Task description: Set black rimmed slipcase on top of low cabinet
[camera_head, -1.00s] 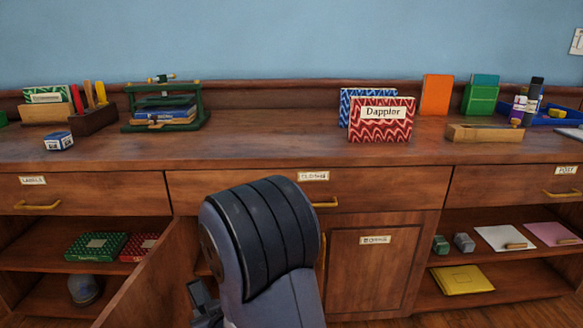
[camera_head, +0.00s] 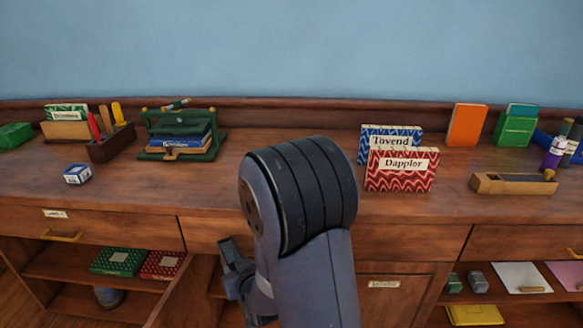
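The low wooden cabinet (camera_head: 120,198) runs across the view, with labelled drawers, open shelves and a long top. On its top stand a red patterned case reading "Dapplor" (camera_head: 402,177) and, just behind it, a blue patterned case reading "Tovend" (camera_head: 375,134). I cannot make out a black rim on any case. My gripper (camera_head: 234,268) shows only in part, low in front of the cabinet beside my large arm joint. Its fingertips and anything between them cannot be made out.
A green press (camera_head: 218,146) holding books, a small blue box (camera_head: 77,174) and a wooden tray (camera_head: 513,183) stand on the top. A cabinet door (camera_head: 186,292) stands open left of my arm. Bare top lies between the blue box and my arm.

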